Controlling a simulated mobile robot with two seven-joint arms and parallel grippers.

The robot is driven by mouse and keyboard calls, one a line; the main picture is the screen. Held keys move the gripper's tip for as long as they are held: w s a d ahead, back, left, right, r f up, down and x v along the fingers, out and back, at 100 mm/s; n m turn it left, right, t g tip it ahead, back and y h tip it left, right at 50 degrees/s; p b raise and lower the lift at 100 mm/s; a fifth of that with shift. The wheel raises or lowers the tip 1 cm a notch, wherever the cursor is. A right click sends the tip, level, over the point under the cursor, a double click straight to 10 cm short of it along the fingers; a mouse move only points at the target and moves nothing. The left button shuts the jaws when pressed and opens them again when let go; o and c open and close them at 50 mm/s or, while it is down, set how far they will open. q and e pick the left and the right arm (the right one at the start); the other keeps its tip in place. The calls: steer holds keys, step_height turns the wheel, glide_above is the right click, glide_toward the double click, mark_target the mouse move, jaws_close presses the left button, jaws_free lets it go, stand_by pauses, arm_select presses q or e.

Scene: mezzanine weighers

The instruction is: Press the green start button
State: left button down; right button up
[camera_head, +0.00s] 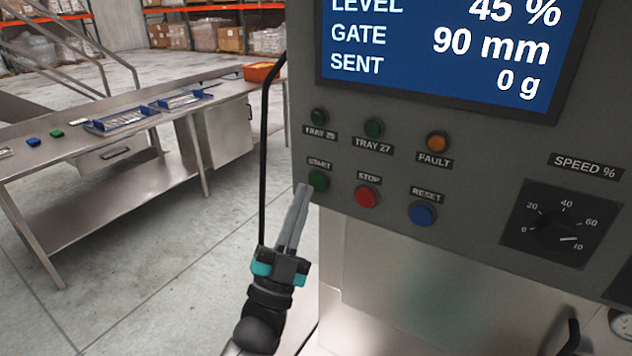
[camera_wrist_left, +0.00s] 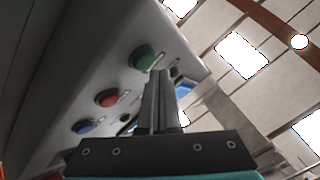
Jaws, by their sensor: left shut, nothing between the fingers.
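The green start button (camera_head: 318,181) sits under the START label at the left of the lower button row on the grey control panel (camera_head: 400,182). In the left wrist view the green button (camera_wrist_left: 143,57) shows just above and left of the fingertips. My left gripper (camera_head: 303,188) is shut and empty, its fingers pointing up beside the start button's lower left. The fingertips (camera_wrist_left: 160,72) look very close to the button; I cannot tell whether they touch it. My right gripper is not in view.
The red stop button (camera_head: 367,196) and blue reset button (camera_head: 422,213) lie to the right. Above are two green lamps and an orange fault lamp (camera_head: 437,141). A speed dial (camera_head: 556,232) is at the right. A black cable (camera_head: 264,150) hangs left of the panel. A steel table (camera_head: 100,150) stands behind.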

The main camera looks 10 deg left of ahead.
arm_select(q)
steer(key=s, duration=0.1)
steer(key=s+a+p, duration=0.1)
steer(key=s, duration=0.1)
steer(key=s+p, duration=0.1)
steer(key=shift+s+a, duration=0.4)
steer(key=shift+w, duration=0.1)
stand_by(0.3)
